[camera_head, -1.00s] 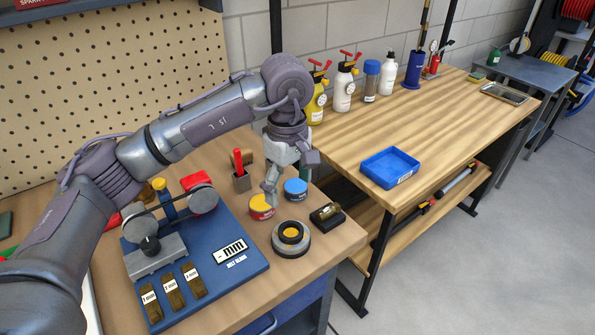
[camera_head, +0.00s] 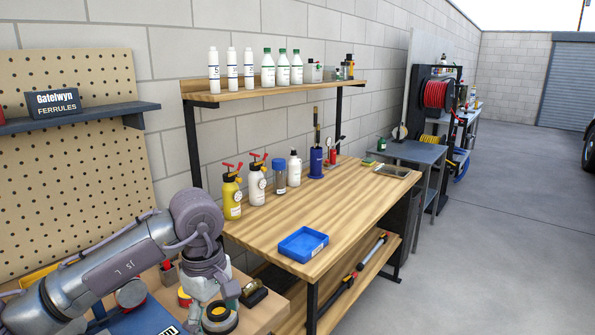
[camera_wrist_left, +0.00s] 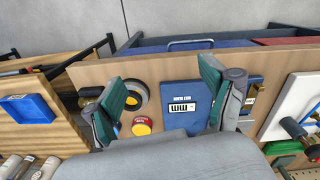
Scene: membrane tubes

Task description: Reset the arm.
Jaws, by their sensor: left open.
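My left arm (camera_head: 125,262) comes in from the left in the head view and bends down at its wrist over the near workbench. My left gripper (camera_head: 207,315) points downward there, partly hidden by the arm and near the frame's bottom. In the left wrist view my left gripper (camera_wrist_left: 163,108) shows two green-padded fingers spread wide apart with nothing between them touching. Below it are the blue board (camera_wrist_left: 194,92), a red and yellow tin (camera_wrist_left: 142,126) and a black and yellow ring (camera_wrist_left: 132,97). My right gripper is not in view.
A wooden bench (camera_head: 345,215) to the right holds a blue tray (camera_head: 303,243), two sprayers (camera_head: 256,185) and bottles. A shelf (camera_head: 290,88) with several bottles hangs above it. A pegboard (camera_head: 95,150) stands behind my arm. Concrete floor (camera_head: 475,230) is clear at the right.

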